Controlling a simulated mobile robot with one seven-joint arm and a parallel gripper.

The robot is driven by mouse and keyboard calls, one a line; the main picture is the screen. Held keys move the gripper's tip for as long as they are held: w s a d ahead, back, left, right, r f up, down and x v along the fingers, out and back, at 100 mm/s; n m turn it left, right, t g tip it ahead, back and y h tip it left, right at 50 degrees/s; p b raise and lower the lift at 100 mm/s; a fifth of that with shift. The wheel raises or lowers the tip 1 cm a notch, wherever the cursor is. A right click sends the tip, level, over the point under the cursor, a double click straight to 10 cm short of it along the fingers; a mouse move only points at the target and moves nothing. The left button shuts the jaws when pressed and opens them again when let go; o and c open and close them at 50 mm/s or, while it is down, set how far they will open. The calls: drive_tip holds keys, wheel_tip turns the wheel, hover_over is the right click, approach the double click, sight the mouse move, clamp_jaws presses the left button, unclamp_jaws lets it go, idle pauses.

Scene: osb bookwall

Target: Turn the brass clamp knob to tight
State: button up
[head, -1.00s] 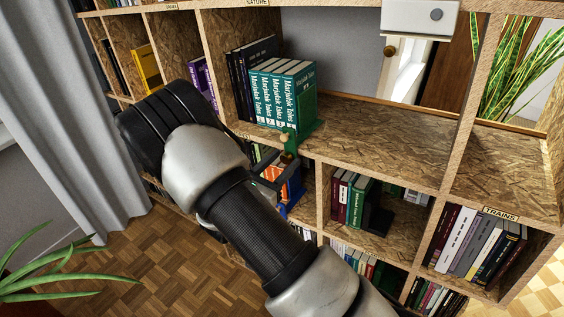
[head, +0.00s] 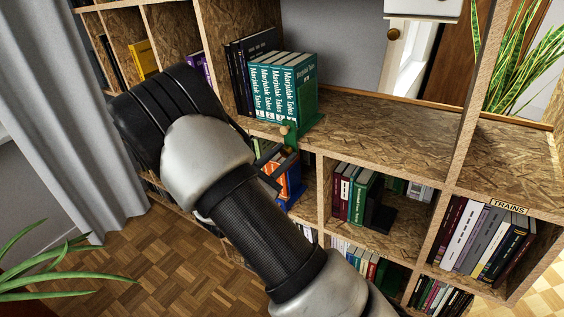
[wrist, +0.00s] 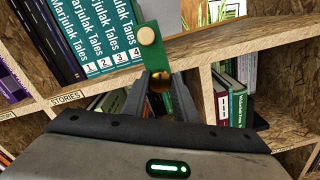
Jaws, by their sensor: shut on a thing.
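A green clamp bookend (head: 306,127) stands at the shelf edge against a row of teal Marjulak Tales books (head: 283,90). A pale round button (head: 284,130) sits on its front, also seen in the wrist view (wrist: 146,34). The brass knob (wrist: 158,99) is low on the clamp, under the shelf edge. My gripper (wrist: 160,85) is shut on it, with one finger at each side. The fingers partly hide the knob. In the head view my gripper (head: 286,158) reaches up to the clamp from below, and the knob is hard to make out.
The shelf board (head: 390,130) right of the clamp is bare. Books and a black bookend (head: 379,215) fill the compartment below right. An orange book (head: 290,178) stands just behind my fingers. A grey curtain (head: 80,110) hangs at the left.

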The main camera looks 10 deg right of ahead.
drive_tip(key=m+b, duration=0.3)
drive_tip(key=b, duration=0.1)
drive_tip(key=shift+f+m, duration=0.35)
drive_tip(key=shift+m, duration=0.05)
drive_tip(key=m+b, duration=0.3)
drive_tip(key=b, duration=0.2)
drive_tip(key=shift+m, duration=0.3)
drive_tip(key=m+b, duration=0.3)
drive_tip(key=b, duration=0.3)
drive_tip(key=shift+f+m, duration=0.1)
drive_tip(key=shift+m, duration=0.3)
drive_tip(key=m+b, duration=0.2)
drive_tip(key=b, duration=0.2)
drive_tip(key=shift+m+b, duration=0.3)
drive_tip(key=shift+b, duration=0.05)
drive_tip(key=m+b, duration=0.2)
drive_tip(key=m, duration=0.1)
drive_tip(key=shift+r, duration=0.35)
drive_tip(key=shift+r+m, duration=0.1)
drive_tip(key=shift+m, duration=1.6)
drive_tip(key=o, duration=1.1)
drive_tip(key=shift+c, duration=0.2)
